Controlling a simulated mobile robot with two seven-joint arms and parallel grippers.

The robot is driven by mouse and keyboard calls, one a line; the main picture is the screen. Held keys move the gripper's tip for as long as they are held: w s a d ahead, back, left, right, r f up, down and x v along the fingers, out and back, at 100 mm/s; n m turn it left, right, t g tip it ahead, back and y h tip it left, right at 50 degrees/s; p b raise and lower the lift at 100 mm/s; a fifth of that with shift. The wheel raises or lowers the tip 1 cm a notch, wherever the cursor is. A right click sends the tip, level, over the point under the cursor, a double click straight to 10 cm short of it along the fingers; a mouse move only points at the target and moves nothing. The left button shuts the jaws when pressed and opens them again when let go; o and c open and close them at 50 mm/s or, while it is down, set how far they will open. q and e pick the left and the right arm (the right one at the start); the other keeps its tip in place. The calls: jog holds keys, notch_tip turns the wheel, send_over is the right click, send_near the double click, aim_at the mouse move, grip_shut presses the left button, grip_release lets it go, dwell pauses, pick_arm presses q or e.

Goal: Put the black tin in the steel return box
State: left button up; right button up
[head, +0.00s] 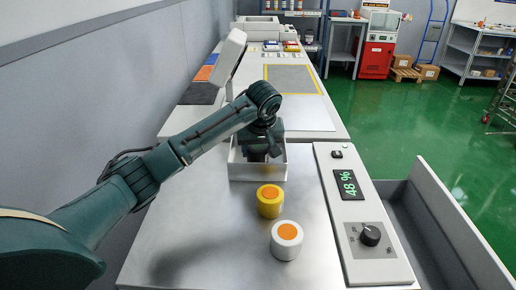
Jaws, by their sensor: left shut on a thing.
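My left gripper (260,150) reaches down into a pale, open-topped box (258,172), which looks like the steel return box, at the far end of the metal bench. The gripper is shut on a dark thing, which seems to be the black tin. Its outline merges with the dark gripper, and the box's front wall hides the lower part. I cannot tell whether the tin touches the box floor. My right gripper is not in view.
A yellow tin (269,208) and a white tin (286,247), both with orange tops, stand in front of the box. A control panel (352,185) reading 48 % with a black knob (370,234) lies to the right. The bench's left front is clear.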

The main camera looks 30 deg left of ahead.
pick_arm(q)
jog(key=o, duration=1)
jog(key=shift+f, duration=0.1)
jog(key=p+v, duration=0.1)
jog(key=v, duration=1.1)
jog(key=shift+w+r, duration=0.1)
jog(key=shift+r, duration=0.1)
